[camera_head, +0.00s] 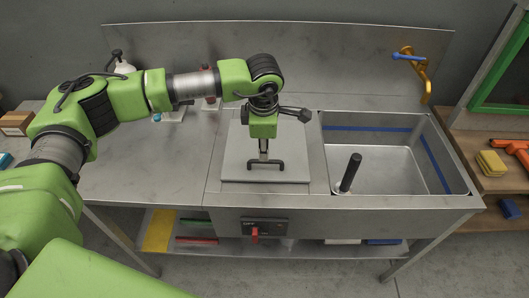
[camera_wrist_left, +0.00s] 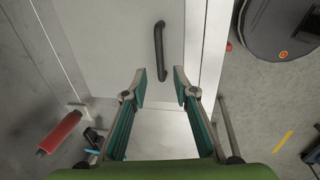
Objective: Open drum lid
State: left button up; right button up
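The drum lid (camera_head: 240,165) looks like a flat, pale square plate, set in the steel counter left of the sink and lying shut. Its black bar handle (camera_head: 268,167) is near the front edge. In the left wrist view the lid (camera_wrist_left: 105,40) fills the upper middle, with the handle (camera_wrist_left: 159,50) just ahead of the fingertips. My left gripper (camera_head: 264,153) points down over the lid, close to the handle. In the left wrist view its fingers (camera_wrist_left: 160,79) are apart with nothing between them; the handle lies in line with the gap. My right gripper is not in view.
The sink (camera_head: 385,170) to the right has a black upright cylinder (camera_head: 350,173) and a brass tap (camera_head: 425,80) with a blue lever. A red-handled item (camera_wrist_left: 62,132) stands behind the lid. A red switch (camera_head: 254,234) is on the counter front. The left counter is mostly clear.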

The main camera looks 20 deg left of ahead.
aim_at(265, 162)
pick_arm(q)
jog(key=f, duration=0.3)
jog(key=w+f+p, duration=0.1)
jog(key=f, duration=0.2)
jog(key=shift+w+a, duration=0.1)
grip_shut()
